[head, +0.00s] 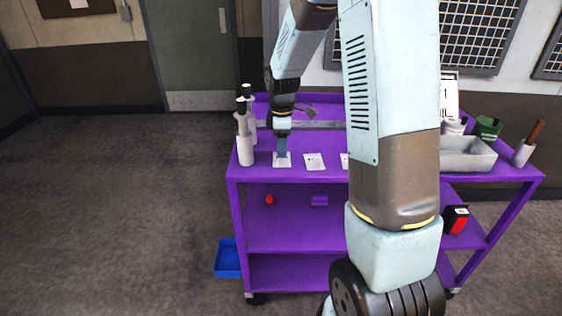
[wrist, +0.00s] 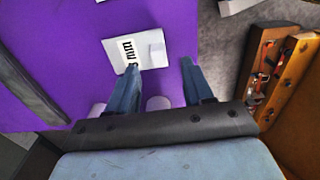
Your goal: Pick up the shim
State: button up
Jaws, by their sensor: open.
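My gripper (head: 282,150) points down over the left end of the purple cart top, above a white card (head: 282,160). In the wrist view its two blue fingers (wrist: 160,82) are apart, with nothing held between them. The same card (wrist: 122,44) lies just beyond the fingertips and carries black printed marks. A small pale flat piece (wrist: 156,52) shows on the card's right part; it may be the shim, but I cannot tell for sure. In the head view the gripper hides part of the card, and no shim can be made out.
White bottles (head: 245,145) stand close left of the gripper. Another card (head: 314,161) lies to the right, and my arm hides part of the cart top (head: 330,178). A grey tray (head: 466,155) sits at the right. A blue bin (head: 228,258) is low at left.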

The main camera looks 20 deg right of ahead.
aim_at(277, 162)
jog(key=shift+w+f, duration=0.15)
jog(key=shift+f, duration=2.15)
jog(key=shift+c, duration=0.3)
grip_shut()
